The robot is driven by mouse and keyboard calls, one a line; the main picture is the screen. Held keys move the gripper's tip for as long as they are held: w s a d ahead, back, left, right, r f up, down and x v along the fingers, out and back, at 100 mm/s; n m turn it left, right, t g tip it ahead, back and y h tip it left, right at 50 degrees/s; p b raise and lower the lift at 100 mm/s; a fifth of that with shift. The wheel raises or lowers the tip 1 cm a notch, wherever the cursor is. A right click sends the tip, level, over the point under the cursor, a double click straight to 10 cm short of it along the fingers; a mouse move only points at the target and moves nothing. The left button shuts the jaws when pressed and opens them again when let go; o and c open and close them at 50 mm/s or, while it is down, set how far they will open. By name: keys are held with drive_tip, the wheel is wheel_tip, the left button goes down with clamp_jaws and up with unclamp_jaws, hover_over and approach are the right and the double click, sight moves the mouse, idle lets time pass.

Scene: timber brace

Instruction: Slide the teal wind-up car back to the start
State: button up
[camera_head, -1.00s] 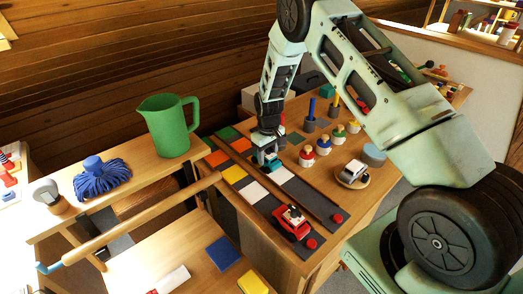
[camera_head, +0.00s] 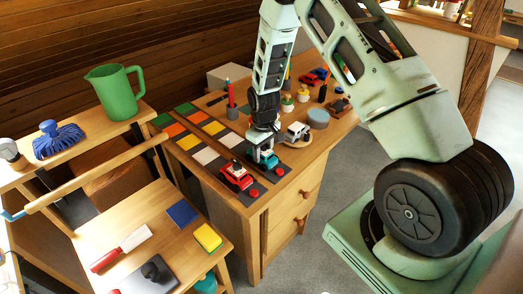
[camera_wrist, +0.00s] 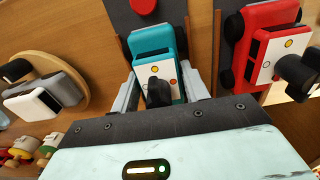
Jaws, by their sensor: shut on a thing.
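The teal wind-up car (camera_head: 266,160) is at the near end of its grey lane on the desk, beside the red car (camera_head: 237,176). In the wrist view the teal car (camera_wrist: 151,42) sits between my two fingers, with a white panel and black knob on top. My gripper (camera_head: 262,148) is shut on it from above; its fingers (camera_wrist: 162,92) flank the car's sides. A red button (camera_head: 278,171) lies just beyond the car at the lane's end; it also shows in the wrist view (camera_wrist: 143,5). My gripper partly hides the car.
A wooden rail separates the teal car's lane from the red car's (camera_wrist: 262,50). A blue-grey round block (camera_head: 318,118) and several figures stand behind. Coloured tiles (camera_head: 205,155) fill the track's left.

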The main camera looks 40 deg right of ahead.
drive_tip(key=shift+s, duration=0.25)
drive_tip(key=o, duration=1.4)
drive_tip(key=shift+r, duration=0.1)
drive_tip(key=shift+r, duration=0.2)
wheel_tip(320, 180, up, 17)
drive_tip(key=b, duration=0.1)
drive_tip(key=shift+b, duration=0.4)
drive_tip(key=shift+f, duration=0.1)
